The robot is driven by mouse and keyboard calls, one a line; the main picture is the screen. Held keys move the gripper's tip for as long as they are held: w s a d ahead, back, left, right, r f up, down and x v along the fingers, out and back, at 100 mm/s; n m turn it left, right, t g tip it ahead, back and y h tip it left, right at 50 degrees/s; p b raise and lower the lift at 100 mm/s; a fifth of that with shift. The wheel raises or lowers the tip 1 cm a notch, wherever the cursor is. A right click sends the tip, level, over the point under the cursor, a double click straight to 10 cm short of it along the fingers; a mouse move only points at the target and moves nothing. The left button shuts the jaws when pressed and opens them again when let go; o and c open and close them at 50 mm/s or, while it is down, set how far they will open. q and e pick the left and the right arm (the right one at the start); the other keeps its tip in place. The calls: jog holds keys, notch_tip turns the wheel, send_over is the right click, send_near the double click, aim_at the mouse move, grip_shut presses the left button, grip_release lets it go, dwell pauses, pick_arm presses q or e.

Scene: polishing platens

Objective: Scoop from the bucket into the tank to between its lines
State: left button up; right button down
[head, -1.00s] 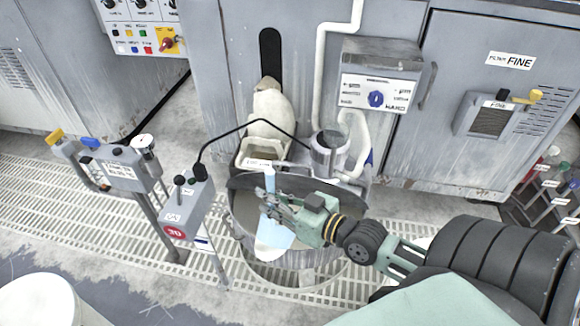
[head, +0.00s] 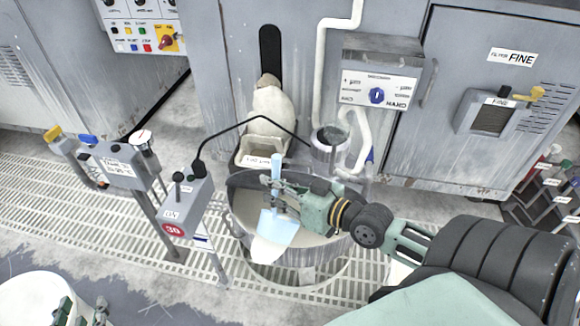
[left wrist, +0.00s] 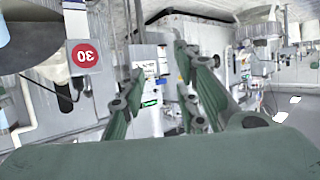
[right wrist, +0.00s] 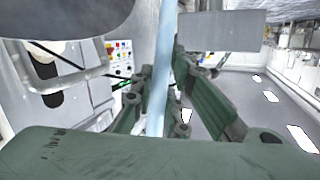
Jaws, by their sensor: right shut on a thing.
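My right gripper (head: 272,193) is shut on the handle of a light-blue scoop (head: 279,230), held upright over a wide round grey vessel (head: 240,183). The handle also rises between the fingers in the right wrist view (right wrist: 160,75). A cream-white patch shows by the scoop's lower end; I cannot tell whether it is in the scoop or pouring. Pale liquid (head: 325,228) lies in the vessel. A white bucket (head: 30,290) is cut off at the lower left. My left gripper (head: 80,316) shows partly beside it; in the left wrist view (left wrist: 158,80) it is open and empty. No level lines are readable.
A small cream tray (head: 262,142) and a grey cylinder with a hose (head: 330,145) stand behind the vessel. Control posts (head: 186,205), one with a red 30 sign, stand to its left. Grey cabinets close off the back.

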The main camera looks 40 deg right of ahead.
jog(key=shift+w+d+r, duration=0.15)
jog(key=shift+d, duration=0.1)
pick_arm(q)
jog(key=shift+w+d+r+t, duration=0.15)
jog(key=shift+w+r+t, duration=0.2)
jog(key=shift+r, duration=0.35)
pick_arm(e)
jog(key=shift+d, duration=0.2)
pick_arm(q)
jog(key=shift+f, duration=0.15)
pick_arm(e)
jog(key=shift+w+d+r+m, duration=0.1)
jog(key=shift+w+d+m, duration=0.15)
jog(key=shift+d+m, duration=0.25)
